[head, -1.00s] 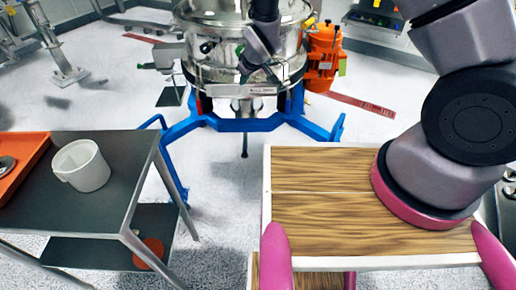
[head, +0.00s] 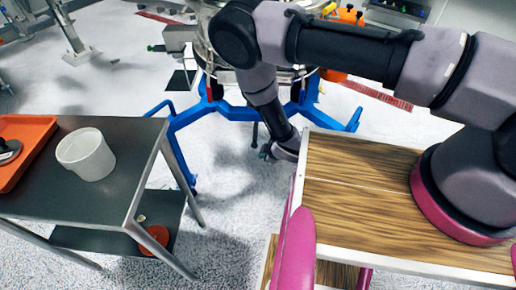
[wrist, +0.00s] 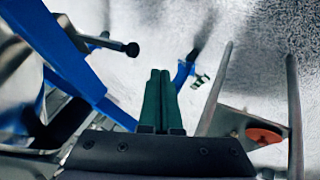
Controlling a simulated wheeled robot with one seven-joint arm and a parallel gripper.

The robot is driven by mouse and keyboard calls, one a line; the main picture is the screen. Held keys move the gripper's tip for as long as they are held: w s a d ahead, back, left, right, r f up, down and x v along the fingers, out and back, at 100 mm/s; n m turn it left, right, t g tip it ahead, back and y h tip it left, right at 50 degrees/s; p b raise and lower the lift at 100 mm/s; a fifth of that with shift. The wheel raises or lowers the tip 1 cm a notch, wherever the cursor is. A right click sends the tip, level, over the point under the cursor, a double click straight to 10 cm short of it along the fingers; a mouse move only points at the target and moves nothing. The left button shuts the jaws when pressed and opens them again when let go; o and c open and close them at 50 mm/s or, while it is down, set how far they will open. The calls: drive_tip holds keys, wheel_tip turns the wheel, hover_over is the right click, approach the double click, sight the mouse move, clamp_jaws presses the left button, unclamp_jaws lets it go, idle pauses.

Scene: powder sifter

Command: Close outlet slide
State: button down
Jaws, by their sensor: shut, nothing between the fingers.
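The powder sifter (head: 212,55) is a steel vessel on a blue frame (head: 175,127). In the head view my arm covers most of it, including its underside. In the wrist view a black rod with a round knob (wrist: 131,48) sticks out past the blue frame (wrist: 68,62); I cannot tell whether it belongs to the outlet slide. My gripper (wrist: 159,78) has dark green fingers pressed together, empty, right of the frame and below the knob, apart from it in the picture. In the head view my gripper (head: 264,153) points down-left, between the sifter and the wooden top.
A wood-topped surface (head: 350,165) stands at right. Floor between trolley and wooden top is clear.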

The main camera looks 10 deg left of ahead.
drive_tip(key=w+a+f, duration=0.4)
drive_tip(key=w+f, duration=0.2)
drive_tip(key=w, duration=0.1)
idle(0.4)
drive_tip(key=w+a, duration=0.1)
drive_tip(key=w, duration=0.7)
drive_tip(key=shift+w+a, duration=0.15)
drive_tip(key=shift+a, duration=0.1)
